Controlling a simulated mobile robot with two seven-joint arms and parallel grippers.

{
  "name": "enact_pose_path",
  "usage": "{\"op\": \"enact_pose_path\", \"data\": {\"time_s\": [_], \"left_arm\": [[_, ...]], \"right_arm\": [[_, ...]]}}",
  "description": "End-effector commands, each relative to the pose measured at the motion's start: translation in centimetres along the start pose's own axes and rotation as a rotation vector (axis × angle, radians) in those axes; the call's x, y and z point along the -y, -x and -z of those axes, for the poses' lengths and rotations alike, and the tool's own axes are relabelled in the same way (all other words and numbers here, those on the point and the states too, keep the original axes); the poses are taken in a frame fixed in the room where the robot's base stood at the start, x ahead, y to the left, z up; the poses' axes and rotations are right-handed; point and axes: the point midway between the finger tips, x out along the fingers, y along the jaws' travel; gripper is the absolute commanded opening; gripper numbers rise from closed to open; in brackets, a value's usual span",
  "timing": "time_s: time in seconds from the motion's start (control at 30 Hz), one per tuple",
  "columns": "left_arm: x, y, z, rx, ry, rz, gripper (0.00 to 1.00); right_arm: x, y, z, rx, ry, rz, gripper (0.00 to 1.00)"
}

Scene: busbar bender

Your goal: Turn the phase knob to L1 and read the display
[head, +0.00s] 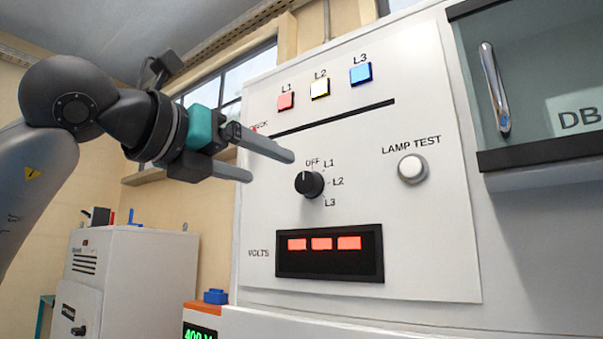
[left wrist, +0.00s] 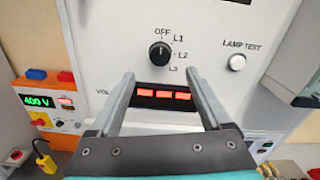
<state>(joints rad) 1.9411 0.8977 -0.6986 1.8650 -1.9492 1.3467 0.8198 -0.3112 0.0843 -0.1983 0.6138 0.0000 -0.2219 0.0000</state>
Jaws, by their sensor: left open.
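The black phase knob (head: 309,184) is on the white panel, with OFF, L1, L2 and L3 printed around it. Its white mark points up towards OFF; the knob also shows in the left wrist view (left wrist: 159,54). The volts display (head: 330,252) below it shows three red blocks, with no readable digits. My left gripper (head: 272,167) is open and empty, up and left of the knob in the head view. In the left wrist view its fingers (left wrist: 158,76) point at the panel, with the knob ahead between and above the tips. My right gripper is not in view.
Red, white and blue lamps (head: 320,88) sit above a black slot. A white lamp test button (head: 412,168) is right of the knob. A glass door with a metal handle (head: 495,88) is at the far right. A unit showing 400 V (left wrist: 38,101) stands lower left.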

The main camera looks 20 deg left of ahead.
Motion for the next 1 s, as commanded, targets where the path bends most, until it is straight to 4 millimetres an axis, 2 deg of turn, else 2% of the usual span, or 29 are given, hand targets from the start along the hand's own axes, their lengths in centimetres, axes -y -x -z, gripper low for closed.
{"op": "enact_pose_path", "data": {"time_s": [0.03, 0.2, 0.43, 0.6, 0.87, 1.0], "left_arm": [[0.1, -1.3, -0.1, -0.007, 0.002, 0.0, 0.81], [0.1, -5.0, -0.1, -0.006, 0.001, 0.001, 0.81], [0.1, -8.5, -0.2, -0.003, 0.002, 0.001, 0.81], [0.0, -9.7, 0.0, -0.003, 0.001, 0.001, 0.81], [0.0, -9.8, 0.1, -0.002, 0.001, 0.001, 0.81], [0.0, -9.8, 0.1, -0.002, 0.001, 0.001, 0.69]], "right_arm": [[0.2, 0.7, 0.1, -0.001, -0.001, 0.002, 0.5], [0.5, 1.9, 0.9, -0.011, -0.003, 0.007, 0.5], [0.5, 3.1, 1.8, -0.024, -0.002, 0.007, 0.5], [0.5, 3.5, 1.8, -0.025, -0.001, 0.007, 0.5], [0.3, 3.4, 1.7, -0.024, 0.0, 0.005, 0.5], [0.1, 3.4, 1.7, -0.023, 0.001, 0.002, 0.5]]}}
